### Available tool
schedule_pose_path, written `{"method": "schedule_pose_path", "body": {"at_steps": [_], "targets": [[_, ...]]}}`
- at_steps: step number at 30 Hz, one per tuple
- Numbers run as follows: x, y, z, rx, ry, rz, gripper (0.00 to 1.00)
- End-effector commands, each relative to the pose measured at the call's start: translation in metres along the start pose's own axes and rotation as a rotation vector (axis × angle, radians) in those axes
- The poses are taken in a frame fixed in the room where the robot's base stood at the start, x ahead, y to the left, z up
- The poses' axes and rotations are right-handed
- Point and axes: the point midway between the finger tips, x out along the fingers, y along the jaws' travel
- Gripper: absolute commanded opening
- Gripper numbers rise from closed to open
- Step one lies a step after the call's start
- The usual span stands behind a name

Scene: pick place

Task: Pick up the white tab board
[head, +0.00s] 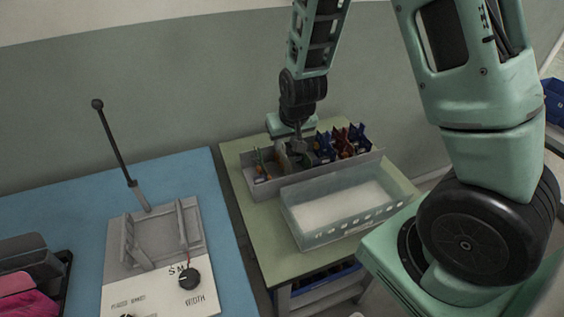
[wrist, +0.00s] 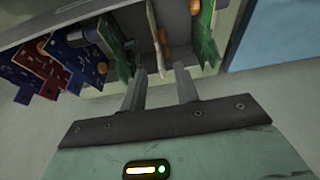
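Several boards stand in a grey divided bin (head: 247,183) on the green table. Blue boards (head: 325,148) and red boards (head: 342,142) are in its right part, and small green and orange pieces (head: 261,168) are at its left. My gripper (head: 299,146) points down at the middle of the bin. Green boards (wrist: 115,48) lie close beyond the fingers, and blue boards (wrist: 75,58) and a red board (wrist: 40,67) are farther left.
A clear, perforated tray (head: 340,205) with a white bottom stands in front of the bin. On the blue table at left are a grey fixture (head: 160,240) with a knob and an upright black lever (head: 115,140). A wall rises behind the tables.

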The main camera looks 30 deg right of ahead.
Motion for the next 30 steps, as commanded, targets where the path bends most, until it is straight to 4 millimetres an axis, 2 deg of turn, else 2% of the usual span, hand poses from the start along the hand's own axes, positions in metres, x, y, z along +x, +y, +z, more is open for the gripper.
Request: {"method": "schedule_pose_path", "body": {"at_steps": [7,16,26,29,30], "targets": [[0.015,0.0,-0.002,0.0,-0.003,0.001,0.31],[0.052,-0.002,-0.007,0.001,-0.003,0.0,0.31],[0.058,-0.002,-0.007,0.0,-0.001,-0.001,0.31],[0.058,-0.002,-0.007,0.0,-0.001,-0.001,0.03],[0.058,-0.002,-0.007,0.0,-0.001,-0.001,0.0]]}}
